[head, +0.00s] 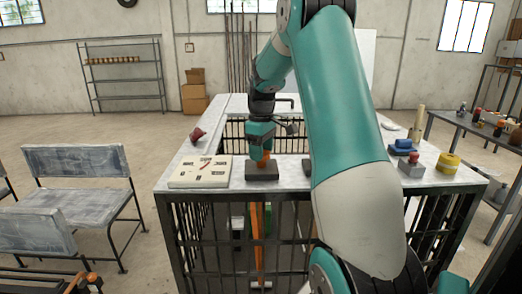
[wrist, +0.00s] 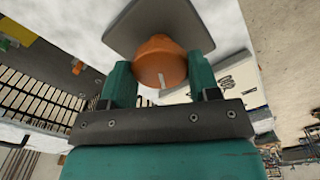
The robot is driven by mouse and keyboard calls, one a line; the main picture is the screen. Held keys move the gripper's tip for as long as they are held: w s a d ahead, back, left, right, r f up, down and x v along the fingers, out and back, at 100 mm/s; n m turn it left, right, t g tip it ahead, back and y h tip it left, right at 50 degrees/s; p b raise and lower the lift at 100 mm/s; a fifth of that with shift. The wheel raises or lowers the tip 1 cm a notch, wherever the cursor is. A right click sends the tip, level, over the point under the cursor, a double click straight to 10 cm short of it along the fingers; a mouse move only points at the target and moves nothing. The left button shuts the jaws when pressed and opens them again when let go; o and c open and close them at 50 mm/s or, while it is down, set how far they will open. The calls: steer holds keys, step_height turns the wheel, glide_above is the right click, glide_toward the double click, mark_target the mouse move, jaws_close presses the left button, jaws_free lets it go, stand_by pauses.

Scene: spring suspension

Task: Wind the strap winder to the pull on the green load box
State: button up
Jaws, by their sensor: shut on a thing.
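My gripper (head: 262,148) points down and is shut on the orange knob (head: 263,159) of the strap winder, whose dark square base (head: 262,172) sits on the near edge of the white table top. In the wrist view the orange knob (wrist: 160,62) is between the two teal fingers (wrist: 155,80), with a white mark on it and the grey base plate (wrist: 163,25) behind. An orange strap (head: 257,235) hangs straight down from the winder inside the barred frame. The green load box (head: 266,220) shows partly behind the strap and bars. The pull reading cannot be made out.
A cream panel with dark and red marks (head: 200,172) lies left of the winder. A red object (head: 197,134) lies behind it. A red-topped grey box (head: 412,165), a blue item (head: 402,147) and a yellow roll (head: 448,162) stand at right. A bench (head: 78,175) is at left.

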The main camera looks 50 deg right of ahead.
steer(key=m, duration=0.5)
stand_by(0.3)
steer(key=o, duration=0.9)
steer(key=shift+r, duration=0.1)
step_height(320, 180, up, 17)
steer(key=shift+r+b, duration=0.15)
steer(key=shift+b, duration=1)
